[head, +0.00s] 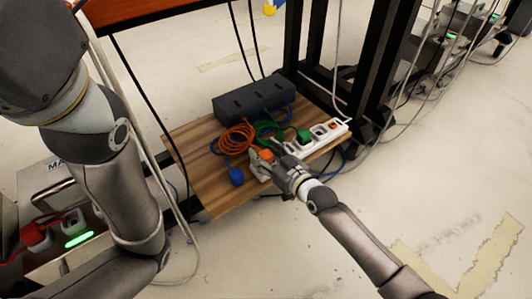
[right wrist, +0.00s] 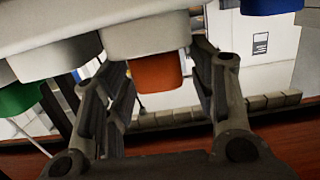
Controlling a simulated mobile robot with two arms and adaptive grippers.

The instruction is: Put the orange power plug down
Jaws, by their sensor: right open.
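The orange power plug (head: 266,155) is at the tip of my right gripper (head: 268,164), over the front part of the wooden board. In the right wrist view the orange plug (right wrist: 157,73) shows between the two spread fingers of my right gripper (right wrist: 150,68). The gripper is open. Whether a finger touches the plug, and what is directly under the plug, I cannot tell. My left arm comes in at the left of the head view, but its gripper is not in view.
A white power strip (head: 334,127) with a green plug (head: 304,136) lies to the right. A blue plug (head: 236,176) lies on the wooden board (head: 205,190) at the left. An orange cable coil (head: 236,139) and dark box (head: 254,100) are behind. Black posts stand at the right.

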